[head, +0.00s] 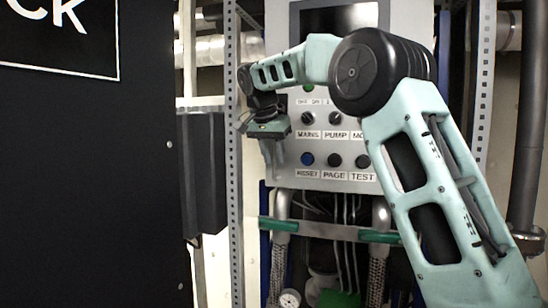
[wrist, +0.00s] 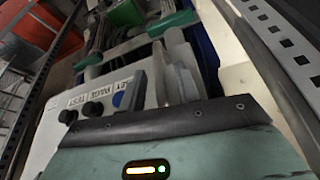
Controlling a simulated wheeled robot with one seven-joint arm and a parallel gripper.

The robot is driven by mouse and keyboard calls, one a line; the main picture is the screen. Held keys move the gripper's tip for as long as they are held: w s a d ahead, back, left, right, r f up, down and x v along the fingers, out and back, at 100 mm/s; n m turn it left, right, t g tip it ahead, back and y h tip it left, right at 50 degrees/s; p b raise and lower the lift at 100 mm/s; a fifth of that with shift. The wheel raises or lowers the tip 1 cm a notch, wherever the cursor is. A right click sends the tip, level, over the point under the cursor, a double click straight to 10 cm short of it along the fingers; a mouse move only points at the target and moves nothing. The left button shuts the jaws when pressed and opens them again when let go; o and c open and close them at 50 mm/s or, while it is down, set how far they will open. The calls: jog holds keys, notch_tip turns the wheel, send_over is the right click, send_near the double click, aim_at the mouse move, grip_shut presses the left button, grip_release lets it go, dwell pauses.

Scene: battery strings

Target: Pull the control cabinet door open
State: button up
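The control cabinet's grey front panel (head: 345,178) faces me in the head view, with a dark screen (head: 339,17), knobs, buttons and labels. In the wrist view the same panel (wrist: 52,130) runs diagonally at left, showing the blue button (wrist: 117,99). My gripper (head: 273,168) points down in front of the panel's left edge, left of the blue button. In the wrist view my gripper (wrist: 160,88) has grey finger-like parts close to the panel edge. I cannot tell fingers from a handle there, nor whether anything is gripped. No door handle shows clearly.
A large black board (head: 90,180) fills the left. Perforated metal posts (head: 233,150) stand either side of the cabinet. Below the panel are a bar with green ends (head: 278,225), braided hoses (head: 376,275) and a gauge (head: 290,298). A dark pipe (head: 528,130) runs at far right.

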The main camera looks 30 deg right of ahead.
jog(key=shift+d+f, duration=0.2)
jog(key=shift+f, duration=0.3)
grip_shut()
